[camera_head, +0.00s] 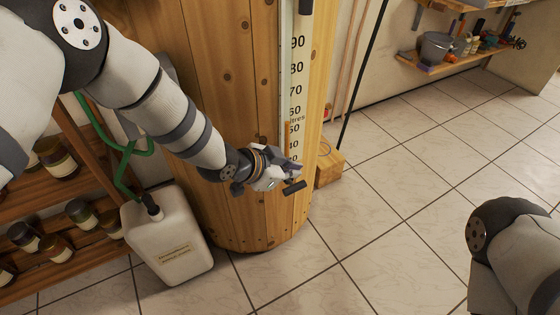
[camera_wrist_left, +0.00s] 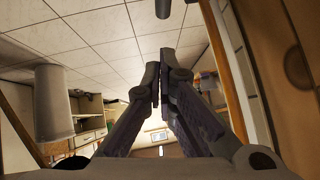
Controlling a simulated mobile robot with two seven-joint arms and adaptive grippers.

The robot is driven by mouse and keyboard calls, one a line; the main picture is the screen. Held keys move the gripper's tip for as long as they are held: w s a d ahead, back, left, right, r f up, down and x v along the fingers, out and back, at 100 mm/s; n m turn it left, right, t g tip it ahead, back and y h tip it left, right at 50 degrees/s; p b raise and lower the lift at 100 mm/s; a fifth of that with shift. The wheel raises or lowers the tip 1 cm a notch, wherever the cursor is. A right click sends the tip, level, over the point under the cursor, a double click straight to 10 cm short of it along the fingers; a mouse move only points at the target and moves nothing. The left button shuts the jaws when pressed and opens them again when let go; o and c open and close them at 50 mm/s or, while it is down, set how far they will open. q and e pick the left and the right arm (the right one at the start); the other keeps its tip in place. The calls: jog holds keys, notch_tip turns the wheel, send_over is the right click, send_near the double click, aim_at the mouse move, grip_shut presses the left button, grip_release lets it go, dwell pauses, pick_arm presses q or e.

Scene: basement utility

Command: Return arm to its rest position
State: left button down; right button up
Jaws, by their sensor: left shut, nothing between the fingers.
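My left arm (camera_head: 170,115) reaches from the upper left across the front of a round wooden barrel. My left gripper (camera_head: 291,178) is in front of the barrel's lower right side, near the lower end of the numbered scale. In the left wrist view my left gripper (camera_wrist_left: 161,72) has its fingers together, with nothing between them. Part of my right arm (camera_head: 515,250) shows at the lower right; its gripper is out of view.
The wooden barrel (camera_head: 225,75) bears a numbered scale (camera_head: 294,75). A white canister (camera_head: 168,240) with a green hose stands left of it, beside a shelf of jars (camera_head: 55,155). A wall shelf (camera_head: 455,64) holds a pot. Tiled floor (camera_head: 400,190) to the right is clear.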

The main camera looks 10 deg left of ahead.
pick_arm(q)
jog(key=v, duration=0.6)
jog(key=s+a+f+n+g+y+p, duration=0.1)
jog(key=s+a+f+n+g+p, duration=0.2)
jog(key=s, duration=0.6)
jog(key=s+a+f+n+g+y+p, duration=0.1)
jog(key=s+a+f+n+p, duration=0.2)
jog(key=s, duration=0.6)
jog(key=s+a+r+n+g+y+p, duration=0.1)
jog(key=s+a+n, duration=0.1)
jog(key=s, duration=0.7)
jog(key=s+a+n+g+y+p, duration=0.2)
jog(key=s+a, duration=0.2)
jog(key=s, duration=0.6)
jog(key=s+a+r+n+g+y+p, duration=0.1)
jog(key=s+a, duration=0.3)
jog(key=s, duration=0.6)
jog(key=shift+r+n+g+y, duration=0.35)
jog(key=shift+n+g, duration=0.15)
jog(key=shift+g, duration=0.2)
pick_arm(e)
jog(key=w+r+t, duration=0.3)
jog(key=w+r, duration=0.6)
jog(key=r, duration=0.2)
jog(key=shift+w+r+t, duration=0.2)
jog(key=shift+r+t, duration=0.05)
jog(key=shift+t, duration=0.05)
